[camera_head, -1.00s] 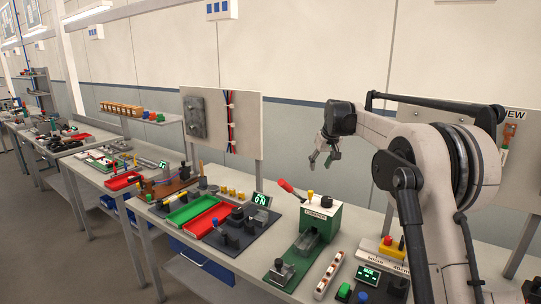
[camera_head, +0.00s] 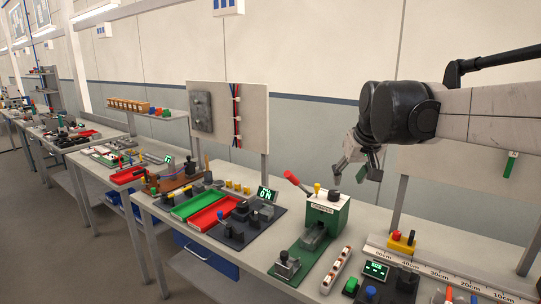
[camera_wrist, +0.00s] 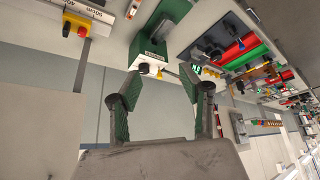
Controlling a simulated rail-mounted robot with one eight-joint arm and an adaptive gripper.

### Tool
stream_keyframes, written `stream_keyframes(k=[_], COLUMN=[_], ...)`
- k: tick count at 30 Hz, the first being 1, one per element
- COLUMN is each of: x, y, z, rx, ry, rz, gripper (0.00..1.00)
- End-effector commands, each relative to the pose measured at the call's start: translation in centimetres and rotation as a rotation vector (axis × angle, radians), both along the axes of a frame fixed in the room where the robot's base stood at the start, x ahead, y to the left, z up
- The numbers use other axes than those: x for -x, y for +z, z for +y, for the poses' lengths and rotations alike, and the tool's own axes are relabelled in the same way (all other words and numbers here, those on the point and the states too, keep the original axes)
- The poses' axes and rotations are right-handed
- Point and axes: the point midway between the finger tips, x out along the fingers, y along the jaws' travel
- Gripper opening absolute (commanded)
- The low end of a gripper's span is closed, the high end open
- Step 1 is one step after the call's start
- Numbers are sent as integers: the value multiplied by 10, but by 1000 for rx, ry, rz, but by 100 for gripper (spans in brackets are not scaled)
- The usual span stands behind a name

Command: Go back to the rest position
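My gripper (camera_head: 357,172) is at the right of the head view, in the air above and behind the green machine (camera_head: 322,222) with the red lever. In the wrist view my gripper (camera_wrist: 165,103) shows two fingers with green pads, spread apart with nothing between them. Beyond the fingertips the green machine shows (camera_wrist: 160,30) with its white top face and black knob. My arm reaches in from the right edge of the head view. The wiring duct is not clearly identifiable.
A panel with red and blue wires (camera_head: 238,118) stands behind the bench. Red (camera_head: 213,212) and green (camera_head: 190,203) trays lie left of the machine. A long ruler rail (camera_head: 440,272) and a yellow box with a red button (camera_head: 401,242) are at the right. The air around my gripper is clear.

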Motion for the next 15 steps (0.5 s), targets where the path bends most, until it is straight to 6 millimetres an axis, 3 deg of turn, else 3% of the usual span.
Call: stream_keyframes(k=[3,15], x=[43,172], y=[-13,-77], z=[1,1], rx=[-2,-10], ry=[-13,-62], rz=[-12,-56], gripper=[39,39])
